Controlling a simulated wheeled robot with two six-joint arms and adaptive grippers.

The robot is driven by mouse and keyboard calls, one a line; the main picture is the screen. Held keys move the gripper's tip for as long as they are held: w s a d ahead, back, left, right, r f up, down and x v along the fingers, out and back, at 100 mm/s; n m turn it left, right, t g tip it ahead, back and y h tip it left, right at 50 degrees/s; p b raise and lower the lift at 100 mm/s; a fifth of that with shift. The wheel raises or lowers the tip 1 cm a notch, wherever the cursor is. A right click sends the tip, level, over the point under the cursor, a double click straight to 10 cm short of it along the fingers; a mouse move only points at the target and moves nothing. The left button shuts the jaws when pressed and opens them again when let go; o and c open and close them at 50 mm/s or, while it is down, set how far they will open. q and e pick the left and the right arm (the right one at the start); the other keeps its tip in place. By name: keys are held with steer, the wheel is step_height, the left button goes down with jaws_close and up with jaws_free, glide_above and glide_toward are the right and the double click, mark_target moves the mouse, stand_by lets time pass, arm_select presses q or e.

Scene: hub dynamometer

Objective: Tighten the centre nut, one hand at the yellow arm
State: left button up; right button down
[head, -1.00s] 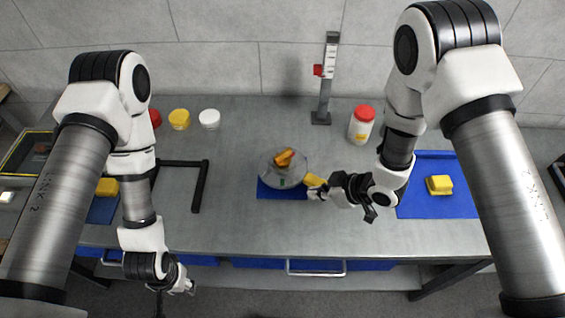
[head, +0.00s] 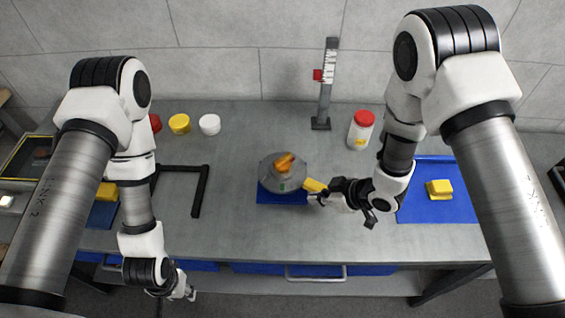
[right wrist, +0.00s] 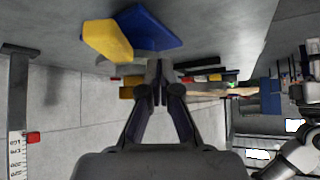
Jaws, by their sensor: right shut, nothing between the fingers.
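The hub dynamometer is a grey disc (head: 283,180) on a blue mat at mid table, with an orange piece (head: 285,161) at its centre that looks like the centre nut. The yellow arm (head: 315,185) sticks out to the disc's right; its yellow end looms large in the right wrist view (right wrist: 107,40). My right gripper (head: 317,198) is shut and empty, close beside the yellow arm's end; whether they touch I cannot tell. Its fingers (right wrist: 159,80) are together in the wrist view. My left gripper (head: 190,293) hangs in front of the table's front edge, far from the hub; its fingers are too small to read.
A grey post with a scale and red slider (head: 325,85) stands behind the hub. A red-lidded jar (head: 361,130) is right of it. A yellow block (head: 439,189) lies on a blue mat at right. A black frame (head: 198,190) and several lids lie left. Bare table surrounds the hub.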

mark_target(306, 214)
steer(key=shift+f, duration=0.15)
steer(key=shift+f, duration=4.2)
steer(key=shift+r, duration=0.95)
steer(key=shift+w+d, duration=0.15)
steer(key=shift+w, duration=0.2)
steer(key=shift+w+d, duration=0.35)
steer(key=shift+w, duration=0.3)
steer(key=shift+s, duration=0.15)
steer(key=shift+s+a, duration=0.15)
steer(key=shift+a, duration=0.05)
